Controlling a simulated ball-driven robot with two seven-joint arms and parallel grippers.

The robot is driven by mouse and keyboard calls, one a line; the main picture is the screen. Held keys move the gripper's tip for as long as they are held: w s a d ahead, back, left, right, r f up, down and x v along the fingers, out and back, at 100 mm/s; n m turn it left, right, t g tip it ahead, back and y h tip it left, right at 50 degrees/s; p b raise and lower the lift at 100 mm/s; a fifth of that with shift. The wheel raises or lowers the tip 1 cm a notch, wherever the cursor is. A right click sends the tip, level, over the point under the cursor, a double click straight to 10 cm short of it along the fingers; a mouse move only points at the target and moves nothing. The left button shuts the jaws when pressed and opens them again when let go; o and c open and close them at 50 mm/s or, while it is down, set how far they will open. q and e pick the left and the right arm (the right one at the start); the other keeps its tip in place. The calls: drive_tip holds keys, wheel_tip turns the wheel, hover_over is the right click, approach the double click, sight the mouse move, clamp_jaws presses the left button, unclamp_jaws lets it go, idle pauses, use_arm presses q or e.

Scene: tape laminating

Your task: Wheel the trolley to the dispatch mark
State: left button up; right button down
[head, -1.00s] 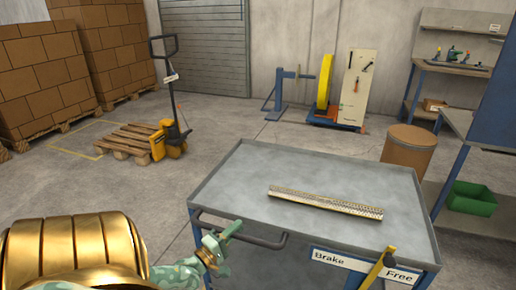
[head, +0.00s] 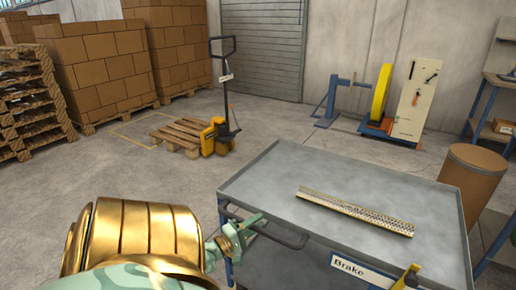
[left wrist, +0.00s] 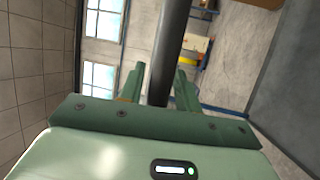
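My left gripper (head: 250,226) is at the left part of the handle. In the left wrist view the bar runs between the two green fingers (left wrist: 160,88), which look closed around it. My right gripper is not in view. I cannot identify the dispatch mark for sure; a yellow floor line (head: 122,134) shows at the left.
A patterned metal strip (head: 355,211) lies on the trolley top. A yellow pallet jack (head: 222,138) with a wooden pallet (head: 180,134) stands beyond, left. Stacked cartons (head: 100,65) line the back left. A brown drum (head: 470,180) stands right of the trolley. Floor between is clear.

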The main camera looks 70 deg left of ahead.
use_arm(q)
drive_tip(key=shift+o, duration=0.2)
drive_tip(key=shift+a, duration=0.1)
drive_tip(key=v, duration=1.6)
drive_tip(key=shift+s+p, duration=0.15)
drive_tip(key=shift+p, duration=0.3)
drive_tip(key=shift+f, duration=0.1)
